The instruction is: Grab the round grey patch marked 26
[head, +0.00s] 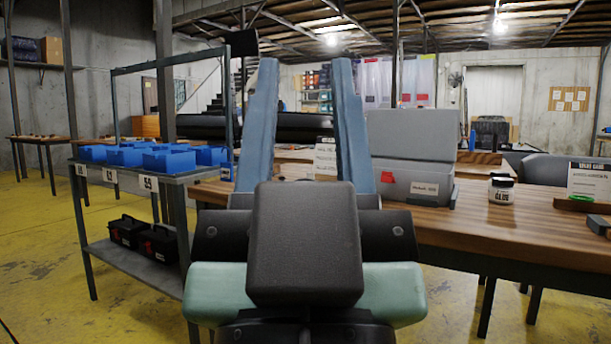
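No round grey patch and no number 26 can be made out in the head view. My gripper (305,64) is in the middle of the picture, with its two long blue fingers pointing up and away from me. The fingers are wide apart and nothing is between them. The gripper and its dark body hide part of the workbench and the floor behind. Several blue bins (168,161) stand on a rack at the left; I cannot see what lies inside them.
A wooden workbench (470,222) runs across the right, bearing a grey lidded box (415,187), a white jar (501,190) and a sign card (588,181). The metal rack (140,262) holds black toolboxes (158,243) below. Yellow floor (45,225) is open at far left.

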